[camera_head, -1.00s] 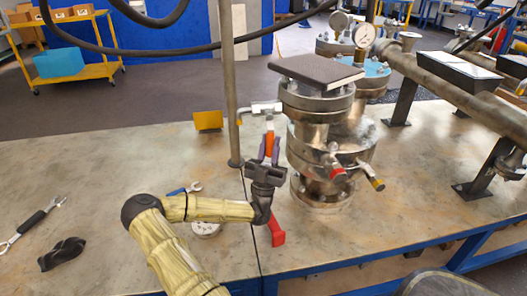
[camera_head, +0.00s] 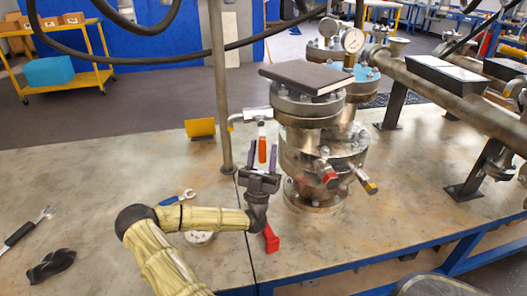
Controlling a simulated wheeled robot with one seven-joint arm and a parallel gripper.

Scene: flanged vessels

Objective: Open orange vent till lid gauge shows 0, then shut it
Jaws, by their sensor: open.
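The orange vent handle (camera_head: 262,150) hangs down below a small pale valve (camera_head: 257,114) on the left side of the front flanged vessel (camera_head: 305,125). My gripper (camera_head: 262,152) points up at it, with its purple fingers apart, one on each side of the handle. I cannot tell whether either finger touches it. A round white dial gauge (camera_head: 352,40) stands behind the front vessel's top, with a second gauge (camera_head: 328,27) farther back. Their readings are too small to make out.
A dark flat slab (camera_head: 306,74) lies on the front vessel. Red (camera_head: 330,179) and yellow (camera_head: 370,187) valve ends stick out at its front. A vertical pole (camera_head: 221,90) stands left of the vent.

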